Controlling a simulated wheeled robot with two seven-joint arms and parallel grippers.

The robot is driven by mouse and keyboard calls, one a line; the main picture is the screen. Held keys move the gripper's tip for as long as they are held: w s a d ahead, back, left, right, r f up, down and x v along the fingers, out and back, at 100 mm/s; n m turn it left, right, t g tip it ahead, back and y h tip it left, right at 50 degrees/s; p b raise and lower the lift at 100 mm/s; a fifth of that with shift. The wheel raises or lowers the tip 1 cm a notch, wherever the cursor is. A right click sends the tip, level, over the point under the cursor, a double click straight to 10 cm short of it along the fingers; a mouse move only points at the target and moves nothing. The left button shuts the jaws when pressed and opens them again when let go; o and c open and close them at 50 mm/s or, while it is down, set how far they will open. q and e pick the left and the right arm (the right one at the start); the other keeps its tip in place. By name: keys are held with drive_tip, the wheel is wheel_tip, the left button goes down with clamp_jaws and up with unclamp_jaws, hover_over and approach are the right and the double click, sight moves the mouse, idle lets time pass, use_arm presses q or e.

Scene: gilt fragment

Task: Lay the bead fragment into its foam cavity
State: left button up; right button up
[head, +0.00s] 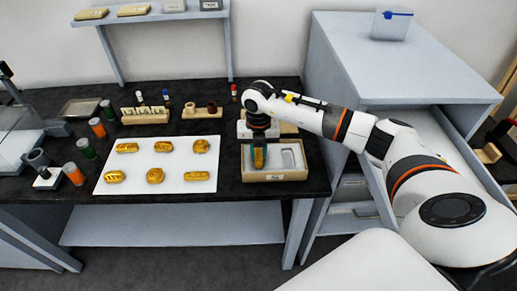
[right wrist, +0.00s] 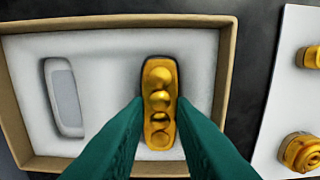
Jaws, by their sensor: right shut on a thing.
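The bead fragment (right wrist: 160,95) is a gold bar with a row of round beads. My right gripper (right wrist: 155,112) has its green fingers on either side of the fragment's lower part and is shut on it. In the head view the right gripper (head: 259,160) points down over the shallow box (head: 275,176) with white foam. The fragment is upright in the wrist view, over the foam (right wrist: 110,60), with a thin dark edge around its top and right side. How deep it sits in a cavity I cannot tell. An empty grey-floored cavity (right wrist: 65,97) lies to the left. My left gripper is out of view.
A white sheet (head: 135,178) with several gold pieces lies left of the box. Several jars (head: 86,148) and small racks (head: 145,116) stand farther left and behind. A grey cabinet (head: 340,60) stands to the right.

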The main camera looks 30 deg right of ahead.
sight(258, 154)
drive_tip(key=shift+f, duration=0.2)
drive_tip(key=o, duration=0.9)
drive_tip(key=shift+o, duration=0.2)
drive_tip(key=shift+r, duration=0.7)
wheel_tip(258, 154, up, 11)
drive_tip(key=b, duration=0.2)
drive_tip(key=shift+b, duration=0.35)
